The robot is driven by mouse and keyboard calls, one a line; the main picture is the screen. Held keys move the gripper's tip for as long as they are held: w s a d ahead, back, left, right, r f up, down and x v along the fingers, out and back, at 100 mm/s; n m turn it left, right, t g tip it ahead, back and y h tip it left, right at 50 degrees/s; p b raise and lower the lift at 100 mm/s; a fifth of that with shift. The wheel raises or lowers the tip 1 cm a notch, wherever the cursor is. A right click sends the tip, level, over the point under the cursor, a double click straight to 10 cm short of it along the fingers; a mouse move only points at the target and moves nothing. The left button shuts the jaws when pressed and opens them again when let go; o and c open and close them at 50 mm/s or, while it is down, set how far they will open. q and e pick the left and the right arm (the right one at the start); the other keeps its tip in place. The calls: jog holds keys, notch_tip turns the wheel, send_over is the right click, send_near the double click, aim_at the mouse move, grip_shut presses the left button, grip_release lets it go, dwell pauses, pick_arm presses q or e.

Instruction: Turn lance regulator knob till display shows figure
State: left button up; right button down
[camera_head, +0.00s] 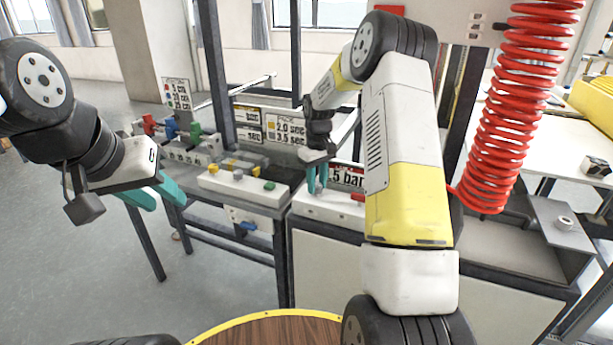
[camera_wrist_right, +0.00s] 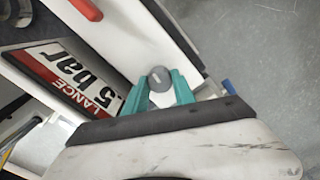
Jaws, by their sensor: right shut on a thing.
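The lance regulator knob (camera_wrist_right: 159,78) is a small grey round knob with a pale mark, seen between the fingers in the right wrist view. My right gripper (camera_head: 317,178) points down at the white panel beside the lance sign, its teal fingers (camera_wrist_right: 160,92) shut on the knob. In the right wrist view the lance sign (camera_wrist_right: 75,78) reads "LANCE" and ".5 bar", partly cut off by the gripper. My left gripper (camera_head: 156,193) is open and empty at the left, away from the panel.
A red part (camera_wrist_right: 87,9) sits on the white panel near the sign. A red coiled hose (camera_head: 512,110) hangs at the right.

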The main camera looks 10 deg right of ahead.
aim_at(317, 185)
dwell(0.3)
jog(key=c, duration=1)
grip_release()
jog(key=shift+c, duration=0.2)
jog(key=shift+r, duration=3.95)
